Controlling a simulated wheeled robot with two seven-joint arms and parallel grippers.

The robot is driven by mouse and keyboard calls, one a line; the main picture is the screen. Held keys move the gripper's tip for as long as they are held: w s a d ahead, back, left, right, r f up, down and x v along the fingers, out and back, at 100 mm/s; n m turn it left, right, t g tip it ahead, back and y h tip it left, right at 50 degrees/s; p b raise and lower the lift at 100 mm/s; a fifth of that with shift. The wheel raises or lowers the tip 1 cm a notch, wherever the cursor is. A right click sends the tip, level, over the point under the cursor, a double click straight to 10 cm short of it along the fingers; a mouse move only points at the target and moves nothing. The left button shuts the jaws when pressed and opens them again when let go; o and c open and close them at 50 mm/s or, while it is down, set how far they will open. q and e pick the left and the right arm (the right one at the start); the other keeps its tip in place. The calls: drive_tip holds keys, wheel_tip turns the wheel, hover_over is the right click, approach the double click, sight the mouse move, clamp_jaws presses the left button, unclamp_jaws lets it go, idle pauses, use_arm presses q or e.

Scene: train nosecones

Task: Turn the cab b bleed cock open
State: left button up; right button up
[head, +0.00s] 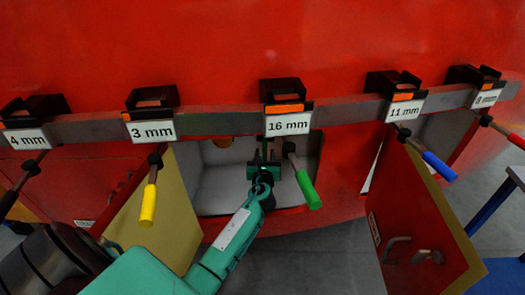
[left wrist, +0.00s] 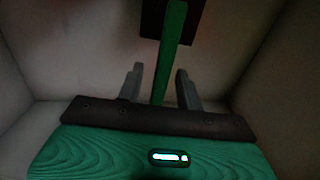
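My left gripper (head: 264,165) reaches into an open light-walled compartment (head: 212,190) in the red nosecone. In the left wrist view its two grey fingers (left wrist: 157,88) are apart. A long green lever (left wrist: 171,50), which looks like the bleed cock handle, runs down between the fingers from a dark block (left wrist: 150,18). A gap shows on each side of the lever, so the fingers do not appear to press on it. In the head view the gripper mostly hides the lever. No label naming the cab is visible. My right gripper is not in view.
A grey rail (head: 210,124) crosses above the compartment with labelled holders. Tools with green (head: 306,188), yellow (head: 148,205) and blue (head: 440,166) handles hang from it, the green one close right of my gripper. Opened doors stand left (head: 165,215) and right (head: 420,225).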

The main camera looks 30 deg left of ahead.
use_arm(q)
drive_tip(key=shift+w, duration=0.1)
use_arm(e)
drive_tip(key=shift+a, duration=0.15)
use_arm(q)
clamp_jaws()
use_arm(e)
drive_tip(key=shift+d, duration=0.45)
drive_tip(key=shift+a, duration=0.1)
